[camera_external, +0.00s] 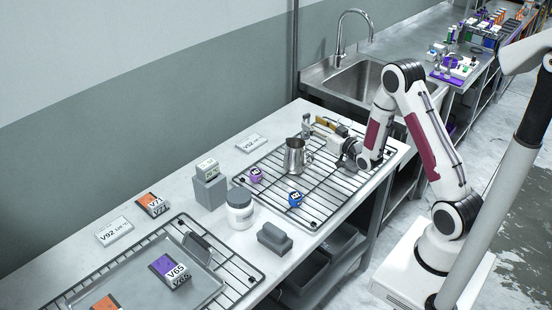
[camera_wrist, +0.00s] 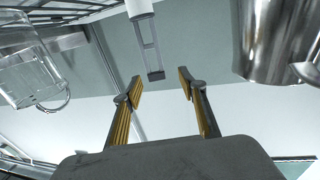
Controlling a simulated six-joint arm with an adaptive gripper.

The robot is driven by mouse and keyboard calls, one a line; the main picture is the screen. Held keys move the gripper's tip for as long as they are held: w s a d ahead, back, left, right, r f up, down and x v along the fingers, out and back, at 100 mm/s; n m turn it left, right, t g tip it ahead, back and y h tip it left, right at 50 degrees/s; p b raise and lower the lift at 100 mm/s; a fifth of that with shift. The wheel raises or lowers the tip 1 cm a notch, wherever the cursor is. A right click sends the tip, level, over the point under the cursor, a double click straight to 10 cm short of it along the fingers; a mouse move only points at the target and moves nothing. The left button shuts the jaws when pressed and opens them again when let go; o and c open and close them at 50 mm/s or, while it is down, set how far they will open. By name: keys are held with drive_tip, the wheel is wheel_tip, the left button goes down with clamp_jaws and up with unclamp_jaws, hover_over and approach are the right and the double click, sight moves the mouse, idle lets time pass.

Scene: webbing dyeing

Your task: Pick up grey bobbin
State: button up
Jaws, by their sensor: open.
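I cannot make out a grey bobbin for certain in either view. A purple bobbin-like piece (camera_external: 255,175) and a blue one (camera_external: 295,198) sit on the far wire rack (camera_external: 244,160). My gripper (camera_external: 319,125) is low over the back of that rack, behind the steel pitcher. In the wrist view my gripper (camera_wrist: 160,84) has its two yellow-padded fingers apart, with nothing held between them. The steel pitcher (camera_external: 294,158) stands on the rack, and it shows at the right of the wrist view (camera_wrist: 272,40). A clear glass mug (camera_wrist: 28,75) shows at the left there.
A white jar (camera_external: 240,212), grey blocks (camera_external: 210,190) and a dark grey block (camera_external: 275,238) stand between the racks. A metal tray (camera_external: 205,285) lies on the near rack. The sink (camera_external: 345,78) is beyond the table's far end.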

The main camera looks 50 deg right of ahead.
sight(306, 118)
drive_tip(key=shift+w, duration=0.1)
idle(0.3)
drive_tip(key=shift+w+d+f, duration=0.1)
drive_tip(key=shift+w+d, duration=0.15)
drive_tip(key=shift+w, duration=0.55)
drive_tip(key=shift+w+d, duration=0.3)
drive_tip(key=shift+w, duration=0.55)
drive_tip(key=shift+w+d+f, duration=0.1)
drive_tip(key=shift+w+d, duration=0.15)
drive_tip(key=shift+w, duration=0.55)
drive_tip(key=shift+r, duration=0.1)
clamp_jaws()
